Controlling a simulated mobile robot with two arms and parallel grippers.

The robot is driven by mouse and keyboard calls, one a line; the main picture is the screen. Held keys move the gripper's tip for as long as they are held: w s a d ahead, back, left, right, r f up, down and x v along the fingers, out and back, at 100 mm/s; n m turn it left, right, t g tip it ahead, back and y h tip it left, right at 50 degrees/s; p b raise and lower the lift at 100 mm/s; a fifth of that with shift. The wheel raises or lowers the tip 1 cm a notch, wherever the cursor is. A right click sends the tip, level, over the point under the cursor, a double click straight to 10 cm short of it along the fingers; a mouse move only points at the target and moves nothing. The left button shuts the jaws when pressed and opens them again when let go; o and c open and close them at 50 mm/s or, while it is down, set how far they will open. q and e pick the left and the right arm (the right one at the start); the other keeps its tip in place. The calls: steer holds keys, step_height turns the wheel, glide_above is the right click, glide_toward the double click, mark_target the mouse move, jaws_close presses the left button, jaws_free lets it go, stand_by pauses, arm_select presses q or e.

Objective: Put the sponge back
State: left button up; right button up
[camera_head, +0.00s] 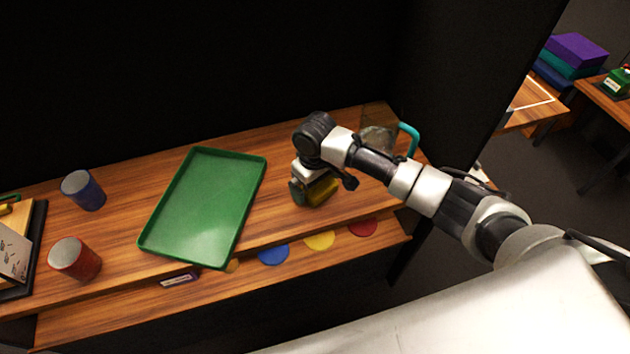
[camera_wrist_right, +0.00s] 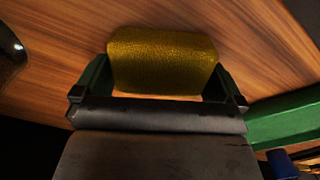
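The yellow sponge (camera_head: 322,190) is at the right part of the wooden desk, just right of the green tray. My right gripper (camera_head: 308,187) points down over it. In the right wrist view the sponge (camera_wrist_right: 163,62) sits between the two green fingers of the gripper (camera_wrist_right: 160,80), which meet its two sides. The gripper looks shut on the sponge. Whether the sponge touches the desk or is slightly raised cannot be told. My left gripper is not in view.
A green tray (camera_head: 204,205) lies empty mid-desk. A blue cup (camera_head: 84,190) and a red cup (camera_head: 75,258) stand left. A clear container with a teal handle (camera_head: 410,137) is behind my right arm. Coloured discs (camera_head: 273,255) line the lower front ledge.

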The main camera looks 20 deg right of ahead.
step_height(320, 180, up, 12)
steer(key=shift+r, duration=0.2)
stand_by(0.4)
stand_by(0.4)
